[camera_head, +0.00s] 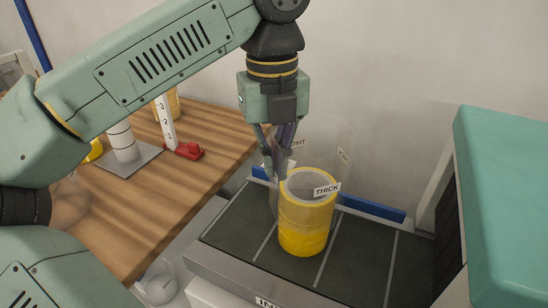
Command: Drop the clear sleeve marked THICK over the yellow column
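The yellow column (302,232) stands upright on a dark, white-lined surface, with a hollow, paler top. The clear sleeve (327,190) carries a white THICK label, which shows across the front of the column's upper part. The faint sleeve walls rise above the column top, with other labels further up. My gripper (275,172) points down at the left of the sleeve, with its fingers closed on the sleeve's left wall, beside the column's upper left. The sleeve's lower rim is too faint to tell how far it sits around the column.
A wooden table (215,150) at the left holds a white cylinder (122,142) on a grey plate, a numbered white post (165,122) and a red part (189,151). A blue strip (372,211) runs behind the dark surface (352,270). A teal block (505,200) stands at the right.

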